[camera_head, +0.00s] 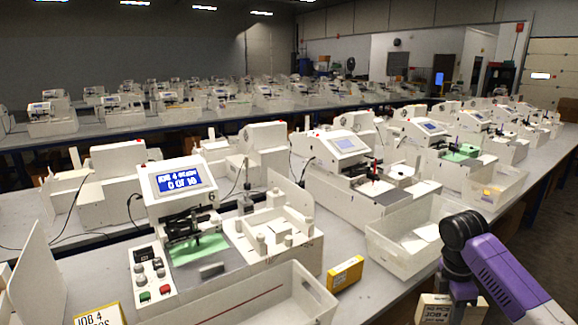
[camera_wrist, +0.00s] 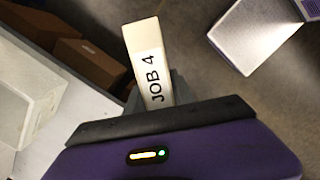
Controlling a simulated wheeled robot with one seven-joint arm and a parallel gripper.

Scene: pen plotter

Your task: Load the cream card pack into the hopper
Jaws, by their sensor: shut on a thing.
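A cream card pack marked JOB 4 (camera_wrist: 148,60) is shut in my gripper (camera_wrist: 156,92) in the wrist view, sticking out past the dark jaws. In the head view the pack (camera_head: 434,310) shows at the bottom right, under my purple arm, off the front of the bench and cut by the frame edge. The near plotter (camera_head: 184,186) has a lit screen reading JOB 4 and 0 OF 10. On its right side is a white open bay with upright posts (camera_head: 278,222), which looks like the hopper. My gripper is well to the right of it.
An open white bin (camera_head: 270,298) stands before the near plotter. A yellow box (camera_head: 345,273) lies right of it, and another white bin (camera_head: 402,238) holds a pale card. A JOB 4 sign (camera_head: 97,314) stands lower left. Brown boxes (camera_wrist: 88,62) show in the wrist view.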

